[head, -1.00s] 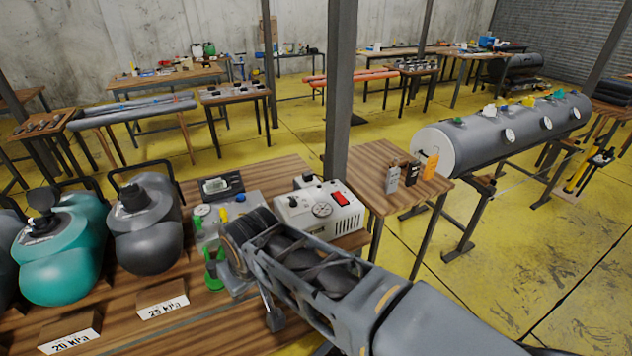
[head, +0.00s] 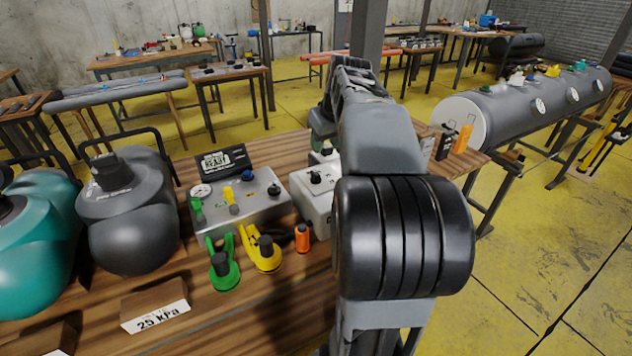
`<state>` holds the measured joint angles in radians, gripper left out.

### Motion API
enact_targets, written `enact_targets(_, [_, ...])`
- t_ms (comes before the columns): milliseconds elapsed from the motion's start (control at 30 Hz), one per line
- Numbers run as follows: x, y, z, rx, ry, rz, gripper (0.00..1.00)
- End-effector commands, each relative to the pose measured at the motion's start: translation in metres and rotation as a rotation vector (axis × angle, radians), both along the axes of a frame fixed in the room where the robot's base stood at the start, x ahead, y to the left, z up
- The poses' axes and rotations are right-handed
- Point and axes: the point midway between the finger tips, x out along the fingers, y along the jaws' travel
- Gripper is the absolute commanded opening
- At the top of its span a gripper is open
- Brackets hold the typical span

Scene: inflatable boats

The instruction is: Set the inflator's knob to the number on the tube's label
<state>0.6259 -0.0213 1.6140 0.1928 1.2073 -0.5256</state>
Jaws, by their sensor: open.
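A white box (head: 308,205) that looks like the inflator stands on the wooden bench. A black knob (head: 315,178) shows on its top; its setting is too small to read. My arm hides the box's right part. A large grey tube (head: 530,108) with valves and round white gauges lies on a stand at the right. I can make out no readable number on it. My arm rises from the bottom, right of the white box, and reaches away over the bench. My gripper cannot be made out at the arm's far end.
A grey box (head: 245,212) with a gauge and a small display stands left of the white box. Green (head: 223,270) and yellow (head: 264,252) fittings and an orange cylinder (head: 302,239) lie in front. A dark grey pump (head: 130,225) stands behind a "25 kPa" sign (head: 157,317).

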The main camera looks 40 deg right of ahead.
Motion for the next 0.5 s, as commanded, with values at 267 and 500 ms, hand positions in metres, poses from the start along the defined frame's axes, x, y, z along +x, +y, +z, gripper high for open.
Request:
enact_targets(267, [0.018, -0.005, -0.043, 0.001, 0.001, 0.003, 0.43])
enact_targets(500, [0.035, -0.007, -0.084, 0.001, 0.0, 0.003, 0.43])
